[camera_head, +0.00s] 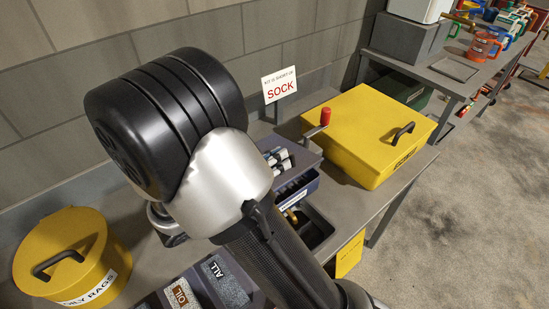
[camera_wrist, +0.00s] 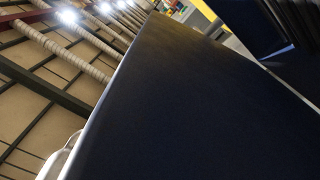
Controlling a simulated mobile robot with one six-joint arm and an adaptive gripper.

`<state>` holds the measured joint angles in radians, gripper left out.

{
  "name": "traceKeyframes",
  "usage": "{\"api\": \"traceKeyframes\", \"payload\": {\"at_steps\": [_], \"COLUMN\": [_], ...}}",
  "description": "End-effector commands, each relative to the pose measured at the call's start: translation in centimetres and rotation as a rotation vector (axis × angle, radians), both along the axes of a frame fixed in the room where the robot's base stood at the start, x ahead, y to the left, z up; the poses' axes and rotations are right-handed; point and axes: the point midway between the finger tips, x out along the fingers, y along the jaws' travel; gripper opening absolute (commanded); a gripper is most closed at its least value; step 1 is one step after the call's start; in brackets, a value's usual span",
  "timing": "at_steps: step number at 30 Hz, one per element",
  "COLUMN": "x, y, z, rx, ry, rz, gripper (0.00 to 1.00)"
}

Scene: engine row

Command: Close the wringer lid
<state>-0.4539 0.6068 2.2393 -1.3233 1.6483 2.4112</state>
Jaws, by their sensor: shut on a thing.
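The wringer (camera_head: 301,188) is a blue box with a white label on its front, on the bench beyond my arm. Light rolls lie at its top, and a crank with a red knob (camera_head: 325,116) stands beside it. My arm hides part of it. In the wrist view a large dark navy panel, which I take for the wringer lid (camera_wrist: 185,95), fills most of the picture, tilted and very close. Dark parts at the upper right look like my gripper (camera_wrist: 275,28), shut on the panel. The head view hides my gripper behind the arm.
A yellow box (camera_head: 365,125) with a black handle stands right of the wringer. A round yellow oily rags can (camera_head: 75,255) stands at the left. Labelled bins (camera_head: 225,280) sit in front, partly behind my arm. A SOCK sign (camera_head: 280,85) stands by the wall.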

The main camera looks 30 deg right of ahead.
Motion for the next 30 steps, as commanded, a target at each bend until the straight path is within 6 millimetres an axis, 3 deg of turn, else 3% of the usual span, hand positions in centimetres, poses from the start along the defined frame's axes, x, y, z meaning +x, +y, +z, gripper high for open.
{"api": "traceKeyframes", "payload": {"at_steps": [10,11,19,23,30], "x": [-0.2,-0.2,-0.2,-0.4,-1.4], "y": [-0.1,-0.1,0.5,2.4,7.5], "z": [-0.2,-0.2,-0.1,-0.2,-0.2], "rx": [0.000,0.000,0.000,0.002,0.001], "ry": [0.008,0.008,0.006,0.004,0.003], "rz": [-0.004,-0.004,-0.002,0.005,0.007], "gripper": [0.00,0.10,0.28,0.31,0.31]}}
